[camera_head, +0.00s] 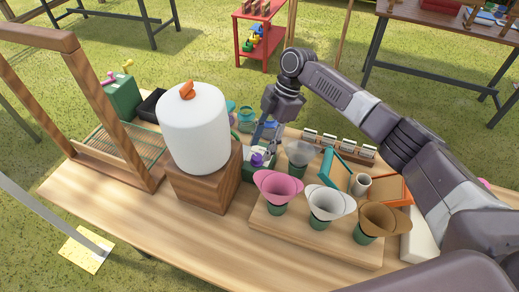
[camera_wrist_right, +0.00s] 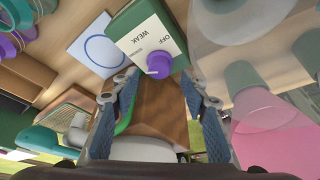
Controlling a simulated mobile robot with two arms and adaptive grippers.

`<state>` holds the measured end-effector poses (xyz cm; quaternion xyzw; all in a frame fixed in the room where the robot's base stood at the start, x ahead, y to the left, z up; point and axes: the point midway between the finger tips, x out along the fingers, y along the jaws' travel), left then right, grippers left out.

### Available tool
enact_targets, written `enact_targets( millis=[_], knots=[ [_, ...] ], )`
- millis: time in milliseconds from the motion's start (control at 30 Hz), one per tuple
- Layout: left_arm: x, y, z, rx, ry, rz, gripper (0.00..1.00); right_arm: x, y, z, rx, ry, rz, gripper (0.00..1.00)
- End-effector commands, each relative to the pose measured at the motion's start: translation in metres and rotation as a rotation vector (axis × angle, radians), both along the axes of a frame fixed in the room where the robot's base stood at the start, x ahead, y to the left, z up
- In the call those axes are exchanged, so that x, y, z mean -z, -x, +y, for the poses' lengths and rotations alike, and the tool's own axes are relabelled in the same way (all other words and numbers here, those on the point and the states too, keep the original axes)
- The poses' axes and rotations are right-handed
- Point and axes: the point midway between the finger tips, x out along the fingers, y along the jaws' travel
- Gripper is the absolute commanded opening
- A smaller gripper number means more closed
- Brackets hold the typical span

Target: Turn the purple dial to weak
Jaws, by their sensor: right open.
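The purple dial (camera_wrist_right: 160,64) sits on the white label face of a green box (camera_wrist_right: 142,22), marked OFF and WEAK, with smaller lettering I cannot read. A pale mark shows on the dial's lower left side in the wrist view; I cannot tell for sure which setting it points to. In the head view the dial (camera_head: 257,159) is small and partly covered. My right gripper (camera_head: 264,143) is just over the box, fingers pointing down. In the wrist view its open fingers (camera_wrist_right: 160,80) stand on either side of the dial, apart from it. My left gripper is not in view.
A white tank (camera_head: 194,130) on a wooden block (camera_head: 203,183) stands left of the box. Pink (camera_head: 278,188), white (camera_head: 324,203), brown (camera_head: 378,219) and grey (camera_head: 300,155) paper-wrapped cups stand close on the right. A row of small items (camera_head: 338,143) lies behind.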

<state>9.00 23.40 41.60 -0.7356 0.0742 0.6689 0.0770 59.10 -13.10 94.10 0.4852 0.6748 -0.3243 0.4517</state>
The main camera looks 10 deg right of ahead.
Motion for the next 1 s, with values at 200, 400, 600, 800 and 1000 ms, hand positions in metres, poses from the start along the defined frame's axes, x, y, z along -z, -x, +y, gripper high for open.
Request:
enact_targets(
  millis=[200,400,600,800,1000],
  knots=[
    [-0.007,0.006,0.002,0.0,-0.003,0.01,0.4,0.022,0.003,0.008,0.001,0.001,0.002,0.41],
    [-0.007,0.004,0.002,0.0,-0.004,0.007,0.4,0.027,0.004,0.01,0.001,0.0,0.0,0.41],
    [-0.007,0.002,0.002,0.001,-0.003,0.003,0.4,0.027,0.003,0.01,0.001,0.0,0.0,0.34],
    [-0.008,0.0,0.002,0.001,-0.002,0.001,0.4,0.027,0.003,0.01,0.001,0.0,0.0,0.12],
    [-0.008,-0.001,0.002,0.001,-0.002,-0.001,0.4,0.026,0.003,0.01,0.002,0.0,0.0,0.0]
  ],
)
